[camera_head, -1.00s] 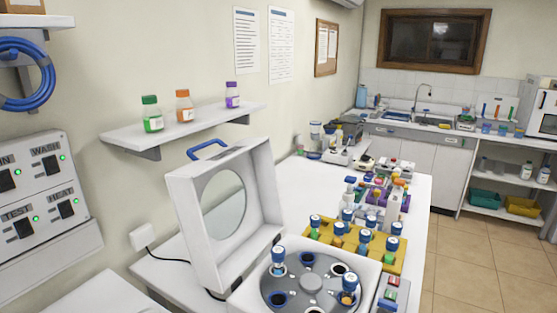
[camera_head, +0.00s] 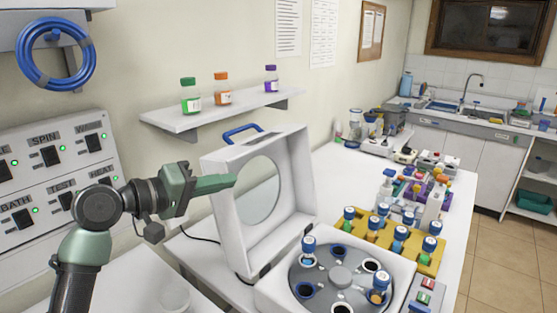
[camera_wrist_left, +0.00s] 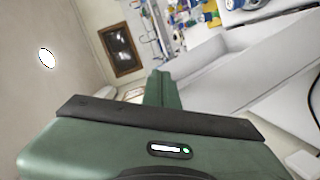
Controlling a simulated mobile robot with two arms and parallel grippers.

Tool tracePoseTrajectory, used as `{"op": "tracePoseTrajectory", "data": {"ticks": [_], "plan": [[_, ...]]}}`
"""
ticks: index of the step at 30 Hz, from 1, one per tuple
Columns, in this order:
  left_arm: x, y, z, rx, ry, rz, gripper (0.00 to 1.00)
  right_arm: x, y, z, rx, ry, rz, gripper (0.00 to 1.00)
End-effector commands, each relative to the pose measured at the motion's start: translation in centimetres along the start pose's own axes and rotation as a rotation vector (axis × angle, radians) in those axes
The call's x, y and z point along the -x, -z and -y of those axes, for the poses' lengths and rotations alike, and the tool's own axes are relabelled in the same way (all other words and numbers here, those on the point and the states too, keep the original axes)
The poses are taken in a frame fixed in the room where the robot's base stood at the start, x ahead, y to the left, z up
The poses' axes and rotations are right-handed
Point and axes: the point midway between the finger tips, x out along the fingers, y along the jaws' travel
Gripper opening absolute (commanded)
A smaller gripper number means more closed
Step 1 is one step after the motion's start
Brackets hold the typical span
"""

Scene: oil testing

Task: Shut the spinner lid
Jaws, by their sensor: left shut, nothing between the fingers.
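The spinner lid (camera_head: 292,152) is a white square frame with a round clear window and a blue handle (camera_head: 242,133) on its top edge. It stands raised and tilted back on its hinge, behind the white spinner body (camera_head: 402,272). The rotor (camera_head: 318,277) is exposed and holds a few capped vials among empty holes. My left gripper (camera_head: 232,181) is shut and empty, just in front of the lid's left side in the head view; whether it touches cannot be told. In the left wrist view the shut fingers (camera_wrist_left: 162,90) point toward the white lid. My right gripper is not in view.
A wall shelf (camera_head: 215,117) with several bottles is above and behind the lid. A switch panel (camera_head: 50,170) is on the left wall. A yellow rack (camera_head: 432,262) of vials and a small button box (camera_head: 424,298) stand right of the spinner.

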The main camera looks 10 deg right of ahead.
Motion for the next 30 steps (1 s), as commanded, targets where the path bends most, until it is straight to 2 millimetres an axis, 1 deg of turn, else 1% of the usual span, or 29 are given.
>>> {"op": "tracePoseTrajectory", "data": {"ticks": [1, 3, 6, 8, 11, 14, 21, 23, 24, 27, 30], "plan": [[0.0, 1.1, -1.9, 0.009, -0.03, 0.0, 0.0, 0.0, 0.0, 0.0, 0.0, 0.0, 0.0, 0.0], [0.0, 1.9, -3.6, 0.026, -0.062, 0.004, 0.0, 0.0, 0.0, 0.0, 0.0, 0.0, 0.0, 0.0], [-0.2, 2.5, -4.9, 0.039, -0.084, 0.008, 0.0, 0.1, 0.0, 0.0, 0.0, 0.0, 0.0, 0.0], [-0.5, 2.6, -5.2, 0.042, -0.088, 0.009, 0.0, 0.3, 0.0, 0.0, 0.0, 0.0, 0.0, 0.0], [-1.6, 2.6, -5.4, 0.045, -0.089, 0.01, 0.0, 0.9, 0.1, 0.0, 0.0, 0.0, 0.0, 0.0], [-3.4, 2.6, -5.8, 0.045, -0.089, 0.01, 0.0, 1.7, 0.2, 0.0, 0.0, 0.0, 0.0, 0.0], [-8.6, 2.6, -6.2, 0.044, -0.088, 0.01, 0.0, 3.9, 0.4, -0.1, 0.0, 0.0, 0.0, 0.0], [-9.8, 2.6, -6.3, 0.043, -0.087, 0.009, 0.0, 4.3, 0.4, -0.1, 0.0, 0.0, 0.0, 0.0], [-10.3, 2.4, -6.3, 0.043, -0.087, 0.009, 0.0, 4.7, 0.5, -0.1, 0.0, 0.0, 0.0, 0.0], [-10.5, 0.6, -6.3, 0.041, -0.087, 0.009, 0.0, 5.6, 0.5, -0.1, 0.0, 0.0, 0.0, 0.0], [-10.7, -0.5, -6.2, 0.039, -0.086, 0.008, 0.0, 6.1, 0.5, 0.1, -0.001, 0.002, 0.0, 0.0]]}}
